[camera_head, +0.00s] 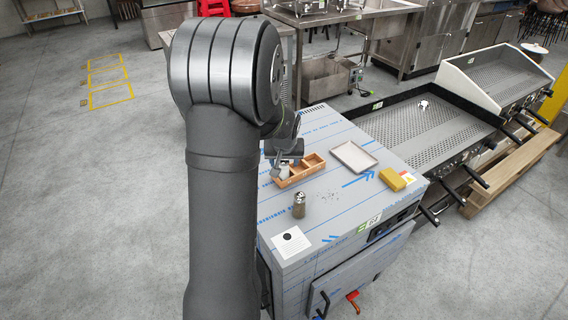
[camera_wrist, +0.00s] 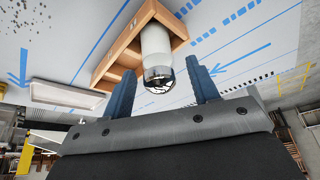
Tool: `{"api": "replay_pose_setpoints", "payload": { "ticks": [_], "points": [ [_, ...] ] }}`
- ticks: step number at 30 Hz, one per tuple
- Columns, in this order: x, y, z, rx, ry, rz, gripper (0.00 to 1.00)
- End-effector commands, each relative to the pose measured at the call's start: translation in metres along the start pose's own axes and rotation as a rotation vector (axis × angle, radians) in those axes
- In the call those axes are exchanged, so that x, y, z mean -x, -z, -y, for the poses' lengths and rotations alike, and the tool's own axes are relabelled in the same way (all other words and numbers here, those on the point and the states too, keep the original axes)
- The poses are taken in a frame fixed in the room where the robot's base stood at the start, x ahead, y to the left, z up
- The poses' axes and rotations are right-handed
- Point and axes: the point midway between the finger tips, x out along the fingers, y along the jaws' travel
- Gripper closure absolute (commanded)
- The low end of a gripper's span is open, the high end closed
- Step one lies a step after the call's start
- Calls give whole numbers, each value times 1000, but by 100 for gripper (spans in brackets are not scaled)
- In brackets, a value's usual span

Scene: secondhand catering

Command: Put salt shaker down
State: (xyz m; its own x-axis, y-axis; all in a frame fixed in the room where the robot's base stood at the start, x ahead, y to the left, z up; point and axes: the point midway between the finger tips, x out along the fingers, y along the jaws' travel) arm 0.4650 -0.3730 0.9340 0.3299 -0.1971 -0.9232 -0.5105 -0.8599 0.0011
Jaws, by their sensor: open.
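The salt shaker, a glass jar with white contents and a chrome cap, shows in the wrist view (camera_wrist: 156,50). It stands at one end compartment of the wooden caddy (camera_wrist: 118,50). In the head view the salt shaker (camera_head: 284,171) is at the left end of the caddy (camera_head: 308,168), partly covered by my gripper (camera_head: 285,158). In the wrist view my gripper's blue fingers (camera_wrist: 161,88) are apart, one on each side of the shaker's cap, with gaps visible. The shaker's base is hidden inside the caddy.
A dark-filled shaker (camera_head: 299,205) stands in front of the caddy. A white tray (camera_head: 354,156) and a yellow sponge (camera_head: 392,180) lie to the right. Dark specks are scattered on the steel top (camera_head: 345,215). A white card (camera_head: 291,242) lies near the front left corner.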

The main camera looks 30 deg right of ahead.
Motion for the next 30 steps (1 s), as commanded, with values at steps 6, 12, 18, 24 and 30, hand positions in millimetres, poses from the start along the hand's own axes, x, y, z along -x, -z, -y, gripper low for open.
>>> {"api": "replay_pose_setpoints", "payload": {
  "ticks": [6,12,18,24,30],
  "points": [
    [43,1,0,0,-1,-4,45],
    [78,0,0,0,-1,-3,45],
    [99,0,0,0,0,-1,45],
    [104,0,0,0,0,0,45],
    [104,0,0,0,0,0,45]
  ]
}}
